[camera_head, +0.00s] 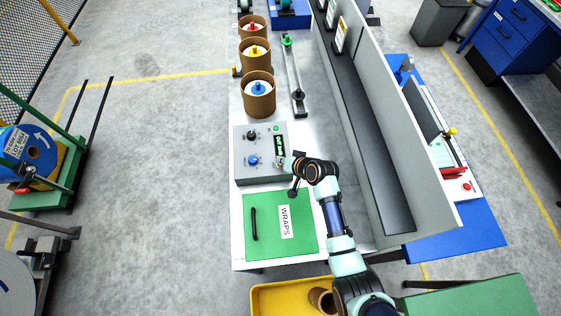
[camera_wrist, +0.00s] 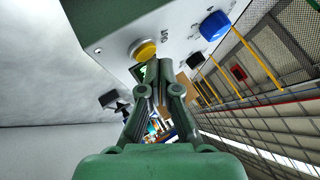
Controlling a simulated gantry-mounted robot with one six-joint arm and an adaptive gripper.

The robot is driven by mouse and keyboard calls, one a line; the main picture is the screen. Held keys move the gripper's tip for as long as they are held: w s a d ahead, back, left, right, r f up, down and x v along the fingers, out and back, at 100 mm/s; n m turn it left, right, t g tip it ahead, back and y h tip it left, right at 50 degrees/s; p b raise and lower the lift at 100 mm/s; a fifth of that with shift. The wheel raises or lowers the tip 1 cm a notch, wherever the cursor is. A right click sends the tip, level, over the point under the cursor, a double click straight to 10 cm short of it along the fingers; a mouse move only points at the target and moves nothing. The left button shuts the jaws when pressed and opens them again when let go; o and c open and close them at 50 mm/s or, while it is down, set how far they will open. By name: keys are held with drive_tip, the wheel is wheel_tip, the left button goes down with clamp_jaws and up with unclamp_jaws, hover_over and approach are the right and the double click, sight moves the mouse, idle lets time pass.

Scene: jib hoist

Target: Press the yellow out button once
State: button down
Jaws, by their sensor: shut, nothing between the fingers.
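My gripper (camera_wrist: 157,70) is shut and empty. In that view its fingertips lie just below and right of the button; I cannot tell whether they touch the panel. In the head view my gripper (camera_head: 284,163) is at the right edge of the grey control box (camera_head: 240,170), and the yellow button does not show there. A blue knob (camera_head: 253,160) is left of the gripper; it also shows in the wrist view (camera_wrist: 215,26).
The box also has a black knob (camera_head: 251,135), a green button (camera_head: 276,128) and a lit green display (camera_head: 280,146). A green WRAPS lid (camera_head: 270,225) lies in front. Cardboard tubs (camera_head: 258,100) stand behind. A tall grey channel (camera_head: 375,150) runs along the right.

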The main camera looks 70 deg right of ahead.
drive_tip(key=shift+r, duration=0.35)
wheel_tip(320, 180, up, 5)
drive_tip(key=p, duration=0.5)
idle(0.8)
drive_tip(key=w+a+r+n+t+y+p, duration=0.1)
drive_tip(key=w+a+r+n, duration=0.3)
drive_tip(key=w+a+r, duration=0.3)
drive_tip(key=w+a+r+n+t+p, duration=0.1)
drive_tip(key=w+a+r+n+p, duration=0.15)
drive_tip(key=w+a+r, duration=0.5)
drive_tip(key=s+a+r+n+t+y+p, duration=0.1)
drive_tip(key=s+a+r+n, duration=0.2)
drive_tip(key=a+r, duration=0.7)
drive_tip(key=s+a+r+n+t+y, duration=0.1)
drive_tip(key=s+a+r+n+y, duration=0.1)
drive_tip(key=a+r, duration=0.9)
drive_tip(key=s+a+n, duration=0.1)
drive_tip(key=a+n, duration=0.1)
drive_tip(key=a, duration=0.3)
drive_tip(key=shift+a+n+t+p, duration=0.15)
drive_tip(key=shift+n+t+p, duration=0.15)
drive_tip(key=shift+n+p, duration=0.1)
